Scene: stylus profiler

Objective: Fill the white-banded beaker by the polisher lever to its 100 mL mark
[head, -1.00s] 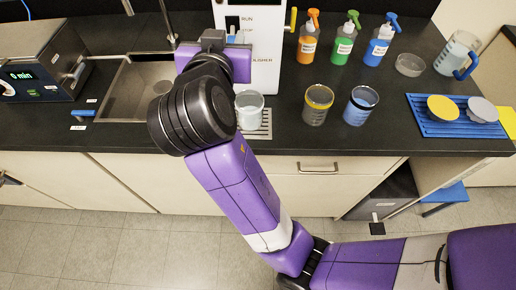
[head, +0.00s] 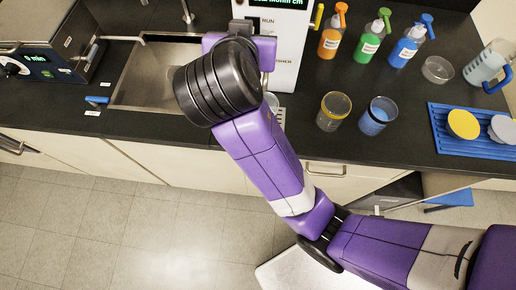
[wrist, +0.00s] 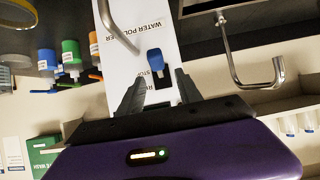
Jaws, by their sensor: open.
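The water polisher (head: 289,72) is a white tower at the back of the counter, partly behind my arm in the head view. Its blue lever (wrist: 155,61) shows in the wrist view, between the lettering on the white front. My gripper (wrist: 160,76) is open, with its two dark fingers pointing at the polisher front and the lever between them in the picture. I cannot tell whether they touch it. The white-banded beaker (head: 272,100) stands below the polisher; my wrist hides nearly all of it, and its water level is hidden.
A yellow-banded beaker (head: 334,111) and a blue-banded beaker (head: 378,116) stand right of the polisher. Orange (head: 330,42), green (head: 370,46) and blue (head: 408,47) bottles stand behind. The sink (head: 158,78) is left; a blue rack (head: 450,142) is far right.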

